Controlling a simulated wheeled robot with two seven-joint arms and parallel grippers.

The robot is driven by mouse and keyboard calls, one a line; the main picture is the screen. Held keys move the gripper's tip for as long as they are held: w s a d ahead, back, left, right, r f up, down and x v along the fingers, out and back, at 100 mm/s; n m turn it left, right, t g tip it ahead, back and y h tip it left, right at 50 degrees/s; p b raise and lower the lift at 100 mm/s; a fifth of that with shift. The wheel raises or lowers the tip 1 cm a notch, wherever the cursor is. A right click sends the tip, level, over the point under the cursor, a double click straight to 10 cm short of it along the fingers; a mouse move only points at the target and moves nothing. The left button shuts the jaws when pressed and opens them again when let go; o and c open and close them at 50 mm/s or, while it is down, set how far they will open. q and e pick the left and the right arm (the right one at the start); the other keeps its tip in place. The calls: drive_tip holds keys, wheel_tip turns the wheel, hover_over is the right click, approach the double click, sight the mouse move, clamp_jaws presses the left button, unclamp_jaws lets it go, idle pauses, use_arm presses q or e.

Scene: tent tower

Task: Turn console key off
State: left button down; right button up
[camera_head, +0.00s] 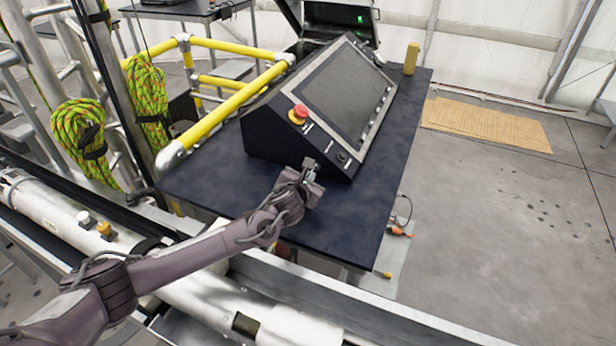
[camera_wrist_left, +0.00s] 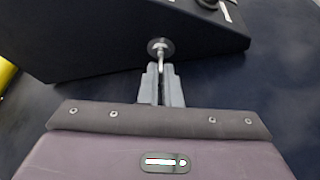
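The black console (camera_head: 318,105) with a large dark sloped screen stands on a dark blue table (camera_head: 225,185). In the left wrist view, the metal key (camera_wrist_left: 161,56) sticks out from a round silver lock (camera_wrist_left: 158,45) on the console's dark side. My left gripper (camera_head: 311,165) is at the console's near lower side. In the left wrist view, its two grey fingers (camera_wrist_left: 161,72) are close together with the key's outer end between their tips, and they look shut on it. The key is too small to make out in the head view. My right gripper is not in view.
A red emergency button (camera_head: 298,114) sits on the console's near top corner. Open floor lies to the right.

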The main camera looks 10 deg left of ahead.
use_arm(q)
drive_tip(key=n+h, duration=0.1)
drive_tip(key=n+b, duration=0.1)
drive_tip(key=n, duration=0.1)
drive_tip(key=shift+a+r+h, duration=0.1)
drive_tip(key=shift+a+h, duration=0.15)
drive_tip(key=shift+h, duration=0.15)
drive_tip(key=c, duration=1.6)
unclamp_jaws()
drive_tip(key=shift+g, duration=0.3)
